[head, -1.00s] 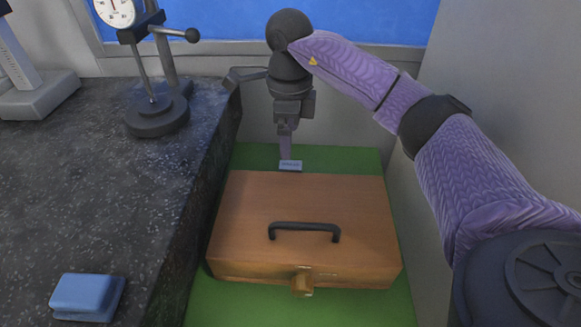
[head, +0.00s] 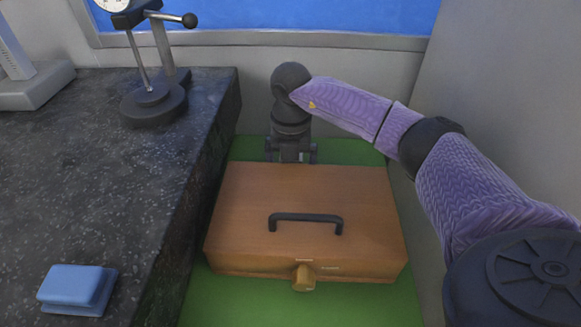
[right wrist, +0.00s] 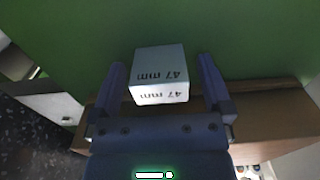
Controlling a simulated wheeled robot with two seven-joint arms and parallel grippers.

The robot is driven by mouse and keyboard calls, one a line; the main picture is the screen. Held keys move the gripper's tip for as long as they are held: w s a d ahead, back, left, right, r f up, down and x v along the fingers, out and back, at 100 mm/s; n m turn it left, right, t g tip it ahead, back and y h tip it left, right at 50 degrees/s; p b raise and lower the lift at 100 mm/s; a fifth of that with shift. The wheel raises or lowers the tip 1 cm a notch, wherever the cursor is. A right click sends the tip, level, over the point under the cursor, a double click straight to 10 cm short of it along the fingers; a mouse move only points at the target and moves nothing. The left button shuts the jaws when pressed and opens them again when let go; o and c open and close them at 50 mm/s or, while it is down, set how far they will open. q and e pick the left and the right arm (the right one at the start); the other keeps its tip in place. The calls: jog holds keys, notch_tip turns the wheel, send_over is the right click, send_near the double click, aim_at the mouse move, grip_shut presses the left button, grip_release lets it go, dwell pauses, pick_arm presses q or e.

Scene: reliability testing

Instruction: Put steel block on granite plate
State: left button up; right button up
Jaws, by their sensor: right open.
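The steel block (right wrist: 160,72) is a small pale block marked "47 mm". It rests on the green surface behind the wooden box. In the right wrist view it lies between the spread fingers of my right gripper (right wrist: 160,66), with a gap visible on each side. In the head view my right gripper (head: 291,154) points down behind the box; its fingertips and the block are hidden there. The granite plate (head: 130,200) is the dark speckled slab on the left, higher than the green surface. My left gripper is not in view.
A wooden box (head: 240,200) with a black handle stands just in front of my right gripper. A blue block (head: 78,288) lies on the plate's near part. A dial gauge stand (head: 153,104) stands at the plate's back. The plate's middle is clear. A grey wall is behind.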

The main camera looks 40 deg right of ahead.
jog(key=shift+f, duration=0.3)
jog(key=shift+r, duration=0.1)
grip_shut()
jog(key=shift+r, duration=0.1)
